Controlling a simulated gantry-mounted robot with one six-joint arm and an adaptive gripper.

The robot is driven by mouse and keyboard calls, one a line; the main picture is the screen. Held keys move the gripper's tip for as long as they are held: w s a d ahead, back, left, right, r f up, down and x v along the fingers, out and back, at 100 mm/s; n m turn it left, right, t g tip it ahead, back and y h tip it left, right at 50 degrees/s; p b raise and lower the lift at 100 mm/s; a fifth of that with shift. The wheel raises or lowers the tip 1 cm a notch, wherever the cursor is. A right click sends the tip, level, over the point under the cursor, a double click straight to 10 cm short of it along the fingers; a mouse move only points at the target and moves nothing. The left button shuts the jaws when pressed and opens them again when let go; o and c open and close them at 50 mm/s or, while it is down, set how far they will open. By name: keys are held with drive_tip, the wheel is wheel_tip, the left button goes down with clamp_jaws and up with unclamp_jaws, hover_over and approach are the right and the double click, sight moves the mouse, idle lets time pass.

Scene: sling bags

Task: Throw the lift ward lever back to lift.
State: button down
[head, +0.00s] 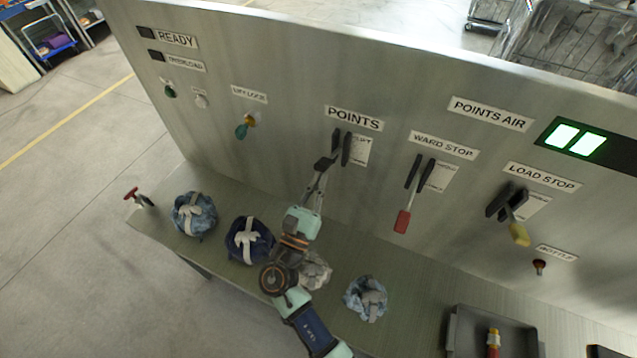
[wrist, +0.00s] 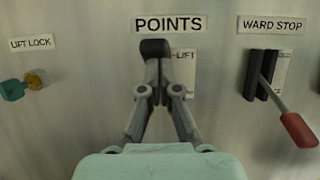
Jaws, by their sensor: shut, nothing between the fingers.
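The POINTS lever's black bracket (head: 347,150) is on the steel panel under the POINTS sign, beside a small plate whose visible lettering includes LIFT. The plate also shows in the wrist view (wrist: 184,72). My gripper (head: 322,164) is shut and empty, with its dark fingertips just left of and below the bracket in the head view. In the wrist view the shut fingertips (wrist: 155,49) lie in front of the bracket and hide it. The lever's handle is not visible, so its position cannot be told. Whether the fingertips touch the lever cannot be told.
The WARD STOP lever (head: 402,221) has a red grip pointing down. The LOAD STOP lever (head: 519,234) has a yellow grip. A teal LIFT LOCK key (head: 242,131) is at the left. Several sling bags, one dark blue (head: 236,238), and a grey tray (head: 452,335) are on the bench.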

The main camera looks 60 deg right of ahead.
drive_tip(key=shift+r, duration=0.9)
wheel_tip(320, 180, down, 5)
drive_tip(key=a+b, duration=0.1)
drive_tip(key=b, duration=0.2)
drive_tip(key=s+a+r, duration=0.1)
drive_tip(key=a, duration=0.9)
drive_tip(key=shift+a+r+b, duration=0.25)
drive_tip(key=shift+b, duration=0.15)
drive_tip(key=shift+s, duration=0.1)
